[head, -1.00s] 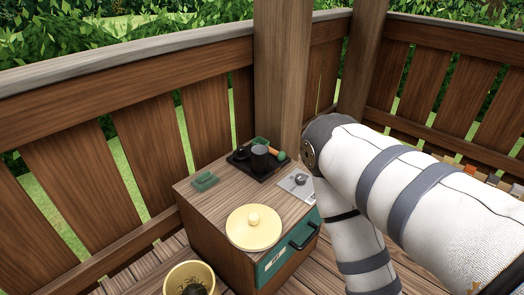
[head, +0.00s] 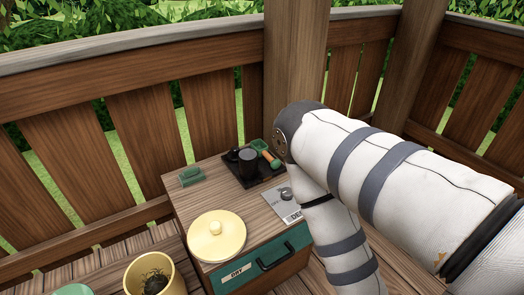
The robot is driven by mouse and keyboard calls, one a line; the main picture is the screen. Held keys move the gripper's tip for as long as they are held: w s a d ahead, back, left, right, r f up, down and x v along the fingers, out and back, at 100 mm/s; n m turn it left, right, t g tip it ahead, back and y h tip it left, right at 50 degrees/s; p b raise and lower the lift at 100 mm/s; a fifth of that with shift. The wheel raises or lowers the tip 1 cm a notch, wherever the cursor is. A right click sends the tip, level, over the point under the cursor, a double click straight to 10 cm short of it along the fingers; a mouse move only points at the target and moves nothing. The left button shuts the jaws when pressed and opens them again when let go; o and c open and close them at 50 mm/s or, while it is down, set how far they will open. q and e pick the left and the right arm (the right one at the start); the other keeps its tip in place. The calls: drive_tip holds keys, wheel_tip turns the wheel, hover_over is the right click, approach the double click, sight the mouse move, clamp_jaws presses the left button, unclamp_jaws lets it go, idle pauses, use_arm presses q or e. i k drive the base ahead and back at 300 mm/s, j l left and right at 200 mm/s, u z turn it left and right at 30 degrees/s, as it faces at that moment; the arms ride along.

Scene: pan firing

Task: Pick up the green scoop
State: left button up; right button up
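A green scoop (head: 259,145) with an orange-brown handle lies at the right back of a black tray (head: 246,181) on the wooden cabinet. Dark cups (head: 247,160) stand beside it on the tray. My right arm comes in from the right and bends at the elbow just right of the tray. Its forearm drops down past the cabinet's right side, and its gripper is out of the picture. My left arm and gripper do not show.
A small green block-like item (head: 191,176) sits at the cabinet's back left. A yellow pot (head: 149,275) with dark contents stands at front left. Wooden railing (head: 150,110) encloses the back.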

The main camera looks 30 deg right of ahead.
sight(260, 146)
drive_tip(key=l+u, duration=0.2)
drive_tip(key=l, duration=0.3)
drive_tip(key=l+u, duration=0.2)
drive_tip(key=l, duration=0.3)
drive_tip(key=k+l+u, duration=0.2)
drive_tip(key=l, duration=0.25)
drive_tip(key=l+u, duration=0.2)
drive_tip(key=l, duration=0.3)
drive_tip(key=k+l+u, duration=0.2)
drive_tip(key=l, duration=0.25)
drive_tip(key=l+u, duration=0.2)
drive_tip(key=l, duration=0.3)
drive_tip(key=l+u, duration=0.2)
drive_tip(key=l, duration=0.3)
drive_tip(key=k+l+u, duration=0.25)
drive_tip(key=l, duration=0.2)
drive_tip(key=l+u, duration=0.2)
drive_tip(key=l, duration=0.25)
drive_tip(key=i+l+u, duration=0.2)
drive_tip(key=i+l, duration=0.2)
